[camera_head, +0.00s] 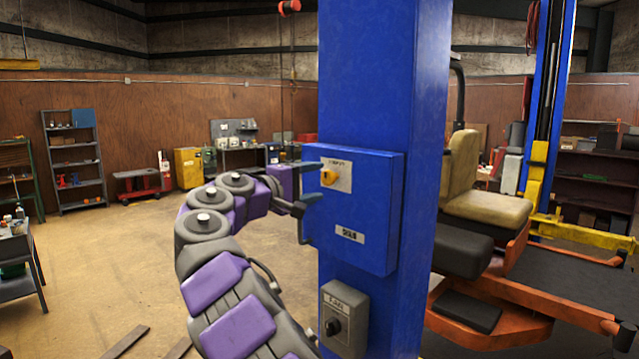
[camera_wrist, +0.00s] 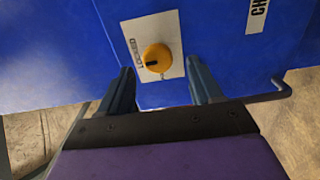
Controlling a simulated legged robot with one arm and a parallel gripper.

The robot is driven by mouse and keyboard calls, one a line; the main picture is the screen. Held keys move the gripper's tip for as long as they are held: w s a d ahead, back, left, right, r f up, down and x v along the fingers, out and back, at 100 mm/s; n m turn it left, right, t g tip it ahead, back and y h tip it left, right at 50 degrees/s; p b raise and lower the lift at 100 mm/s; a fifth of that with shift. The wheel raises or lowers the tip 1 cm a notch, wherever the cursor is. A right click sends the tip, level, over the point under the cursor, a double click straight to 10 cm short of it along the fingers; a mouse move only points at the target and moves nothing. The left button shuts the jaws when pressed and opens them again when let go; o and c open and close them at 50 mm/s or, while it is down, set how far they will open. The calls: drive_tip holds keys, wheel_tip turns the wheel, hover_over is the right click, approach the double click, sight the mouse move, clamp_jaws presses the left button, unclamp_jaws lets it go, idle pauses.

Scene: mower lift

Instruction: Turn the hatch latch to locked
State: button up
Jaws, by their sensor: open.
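The hatch latch is a yellow-orange knob (camera_head: 328,177) on a pale label plate (camera_head: 338,173), set on the front of a blue box (camera_head: 378,215) on the blue post. In the wrist view the latch (camera_wrist: 157,58) sits just beyond my fingertips, roughly centred between them, with a dark mark on its face. The plate (camera_wrist: 170,25) carries lettering, seen turned, that reads like "LOCKED". My gripper (camera_wrist: 160,80) is open and empty, its two fingers apart on either side below the knob. In the head view my gripper (camera_head: 303,180) is at the box's left edge, near the knob.
A grey switch box (camera_head: 343,318) with a dark knob is on the post below. A thin bent handle (camera_wrist: 280,88) sticks out at the box's edge. An orange mower (camera_head: 510,290) stands right of the post. The floor at left is mostly clear, with planks (camera_head: 125,342) lying near.

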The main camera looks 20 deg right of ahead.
drive_tip(key=v, duration=1.4)
drive_tip(key=shift+a, duration=0.25)
drive_tip(key=s+d+f+m+g+y+b, duration=0.2)
drive_tip(key=s+d+f+g+y+b, duration=0.15)
drive_tip(key=s+d+f, duration=0.55)
drive_tip(key=s+d+f+m+g+y+b, duration=0.1)
drive_tip(key=s+d+f+g+y+b, duration=0.25)
drive_tip(key=s+f, duration=0.8)
drive_tip(key=s+a+f+y+b, duration=0.3)
drive_tip(key=s+a+f+y, duration=0.2)
drive_tip(key=s+f, duration=0.7)
drive_tip(key=s+a+f+g+y+b, duration=0.1)
drive_tip(key=s+a+f+y+b, duration=0.2)
drive_tip(key=s+a+f, duration=0.7)
wheel_tip(320, 180, down, 8)
drive_tip(key=shift+s+f+m+y+b, duration=0.1)
drive_tip(key=shift+s+m+y+b, duration=0.3)
drive_tip(key=shift+s+y, duration=0.55)
drive_tip(key=shift+w, duration=0.1)
